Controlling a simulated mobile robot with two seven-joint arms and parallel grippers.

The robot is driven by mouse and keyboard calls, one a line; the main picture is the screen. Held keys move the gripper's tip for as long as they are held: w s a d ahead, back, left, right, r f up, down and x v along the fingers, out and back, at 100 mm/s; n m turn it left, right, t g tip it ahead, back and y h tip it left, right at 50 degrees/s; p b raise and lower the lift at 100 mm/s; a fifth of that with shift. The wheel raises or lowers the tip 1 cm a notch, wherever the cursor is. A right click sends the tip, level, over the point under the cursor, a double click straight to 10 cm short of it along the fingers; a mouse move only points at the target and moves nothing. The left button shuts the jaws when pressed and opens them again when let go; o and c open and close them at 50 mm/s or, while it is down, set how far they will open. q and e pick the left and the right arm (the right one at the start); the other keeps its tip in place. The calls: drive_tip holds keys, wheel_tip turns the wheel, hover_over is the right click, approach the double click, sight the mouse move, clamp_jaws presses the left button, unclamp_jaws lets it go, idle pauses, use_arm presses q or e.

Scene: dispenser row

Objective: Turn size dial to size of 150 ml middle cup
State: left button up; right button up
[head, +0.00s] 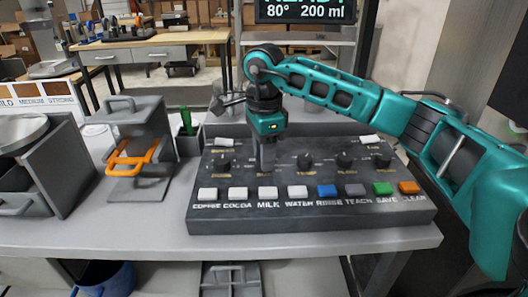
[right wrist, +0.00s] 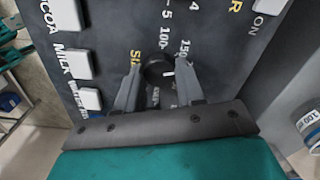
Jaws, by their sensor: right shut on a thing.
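The size dial (right wrist: 158,71) is a dark round knob with a white mark, on the dark panel (head: 205,216). In the right wrist view the mark points right and slightly down, past the 150 label (right wrist: 183,48); the 100 label (right wrist: 165,38) is beside it. My right gripper (right wrist: 157,75) is shut on the dial, one finger on each side. In the head view this gripper (head: 267,167) points down at the panel and hides the dial. The display (head: 305,11) reads 80° and 200 ml. My left gripper is not in view.
Other knobs (head: 305,160) stand right of my gripper. A row of buttons (head: 298,192) runs along the panel's front. Left of it are a green-handled item in a holder (head: 188,140) and a grey machine with an orange handle (head: 132,157). A white marked container (right wrist: 310,128) shows at the right wrist view's edge.

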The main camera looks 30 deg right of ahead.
drive_tip(key=n, duration=0.5)
drive_tip(key=shift+n, duration=0.3)
idle(0.4)
drive_tip(key=o, duration=1.1)
drive_tip(key=shift+c, duration=0.2)
drive_tip(key=shift+r, duration=0.15)
wheel_tip(320, 180, up, 13)
drive_tip(key=p, duration=0.1)
drive_tip(key=shift+f, duration=0.2)
